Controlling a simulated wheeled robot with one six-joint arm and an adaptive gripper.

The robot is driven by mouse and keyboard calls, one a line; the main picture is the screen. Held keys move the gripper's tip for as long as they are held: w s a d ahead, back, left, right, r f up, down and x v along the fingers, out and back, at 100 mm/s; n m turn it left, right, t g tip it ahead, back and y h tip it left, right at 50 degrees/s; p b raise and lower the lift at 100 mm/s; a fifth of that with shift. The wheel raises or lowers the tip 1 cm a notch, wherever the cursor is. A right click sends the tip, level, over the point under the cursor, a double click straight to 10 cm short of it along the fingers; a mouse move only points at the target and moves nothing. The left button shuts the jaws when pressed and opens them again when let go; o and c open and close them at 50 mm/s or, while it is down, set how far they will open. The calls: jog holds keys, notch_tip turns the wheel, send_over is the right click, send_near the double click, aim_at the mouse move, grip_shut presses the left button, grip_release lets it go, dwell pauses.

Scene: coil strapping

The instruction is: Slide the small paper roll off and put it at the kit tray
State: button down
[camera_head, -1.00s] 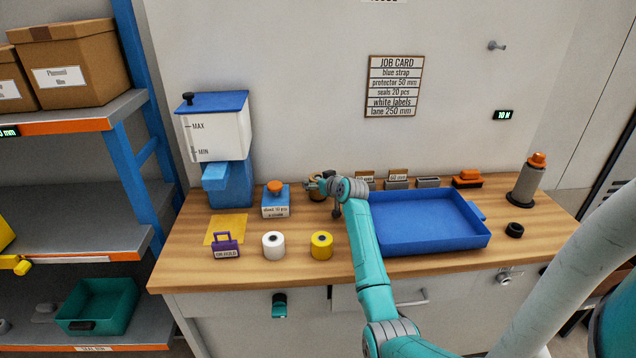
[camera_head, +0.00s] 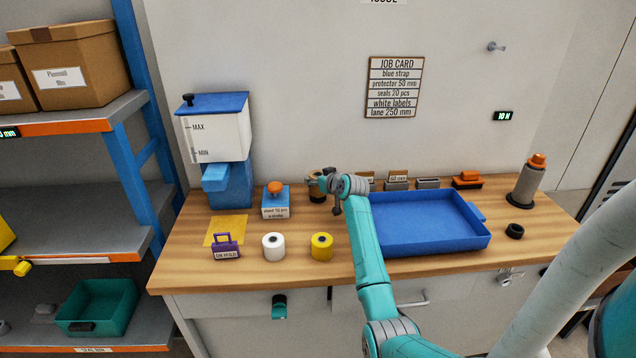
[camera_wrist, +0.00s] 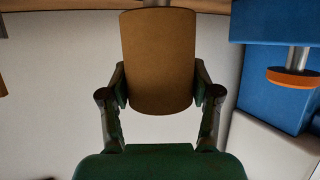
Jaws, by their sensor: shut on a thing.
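The small brown paper roll (camera_head: 317,188) is at the back of the bench, between the blue dispenser and the blue tray. In the wrist view the roll (camera_wrist: 158,60) fills the space between the fingers of my gripper (camera_wrist: 160,88), which is shut on it from both sides. A short grey post-like piece shows at the roll's far end in that view. In the head view my gripper (camera_head: 328,187) partly hides the roll, and I cannot tell how far it stands off the bench. The blue kit tray (camera_head: 432,247) is empty, to the right of my gripper.
A blue box with an orange knob (camera_head: 276,200) stands close left of the roll. White (camera_head: 273,247) and yellow (camera_head: 321,247) rolls stand in front. Small labelled holders (camera_head: 397,183) line the back behind the tray. A black ring (camera_head: 515,231) lies right of the tray.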

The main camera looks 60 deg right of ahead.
jog(key=shift+r, duration=3.8)
jog(key=shift+r, duration=0.3)
